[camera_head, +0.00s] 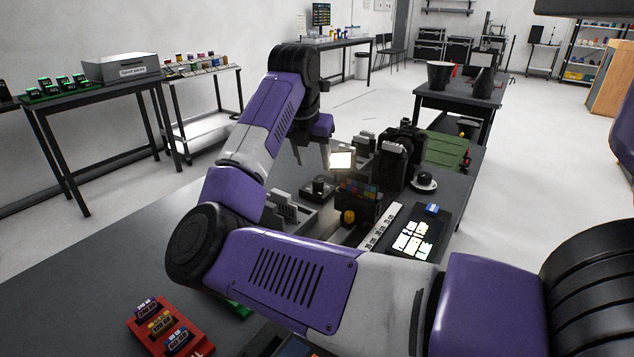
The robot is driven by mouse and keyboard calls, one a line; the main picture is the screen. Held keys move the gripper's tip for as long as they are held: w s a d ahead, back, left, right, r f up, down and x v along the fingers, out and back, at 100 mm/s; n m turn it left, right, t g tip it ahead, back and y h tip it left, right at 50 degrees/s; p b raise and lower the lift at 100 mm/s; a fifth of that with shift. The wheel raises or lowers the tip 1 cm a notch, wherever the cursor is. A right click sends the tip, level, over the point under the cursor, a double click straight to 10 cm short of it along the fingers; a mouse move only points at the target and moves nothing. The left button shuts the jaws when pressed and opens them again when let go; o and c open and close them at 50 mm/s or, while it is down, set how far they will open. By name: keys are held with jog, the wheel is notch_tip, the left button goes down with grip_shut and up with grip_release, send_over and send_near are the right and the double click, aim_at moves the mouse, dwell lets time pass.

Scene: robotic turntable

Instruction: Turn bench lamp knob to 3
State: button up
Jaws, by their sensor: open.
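My gripper (311,158) hangs at the end of my purple and grey arm, over the far part of the dark workbench (458,205). Its fingers point down and are apart, with nothing seen between them. A small lit panel (341,160), which looks like the bench lamp, stands just right of the fingers. A dark round knob-like part on a small base (319,186) sits below the gripper, with a gap between them. I cannot tell whether it is the lamp's knob. Any numbers or pointer on it are too small to read.
A black camera (394,160) stands right of the lit panel. A colour chart (358,190), a yellow knob-like part (348,216), a ruler strip (382,227) and a grey slotted holder (288,212) crowd the bench. A red tray (170,328) lies at the front left.

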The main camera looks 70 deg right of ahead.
aim_at(318, 180)
jog(key=shift+x, duration=3.75)
grip_shut()
